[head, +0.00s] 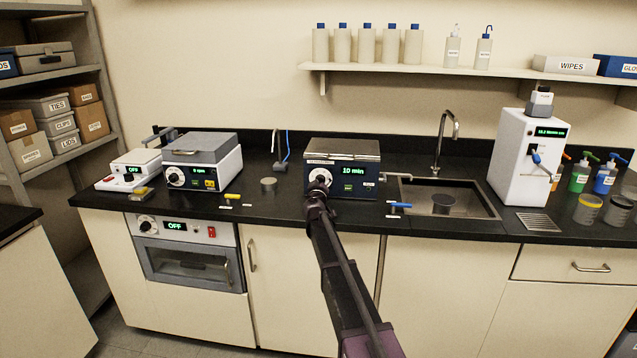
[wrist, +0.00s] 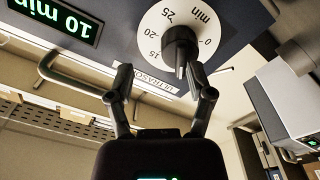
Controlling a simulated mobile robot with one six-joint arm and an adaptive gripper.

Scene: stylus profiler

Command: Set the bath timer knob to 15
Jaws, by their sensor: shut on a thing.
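The ultrasonic bath (head: 345,152) is a dark blue box with a grey lid on the counter. Its green display (head: 352,170) reads 10 min, and this shows upside down in the wrist view (wrist: 55,18). The black timer knob (wrist: 180,48) sits on a white dial (wrist: 160,25) marked 0, 15, 20, 25 and min; some marks are hidden. My gripper (head: 318,190) is at the bath's front left, over the lower part of the dial.
A centrifuge-like unit (head: 203,160) stands left of the bath. A sink (head: 470,198) and tap (head: 446,140) are to the right. A blue-handled valve (head: 398,205) and a small grey cylinder (head: 268,184) are near the bath. A shelf (head: 420,70) with bottles hangs above.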

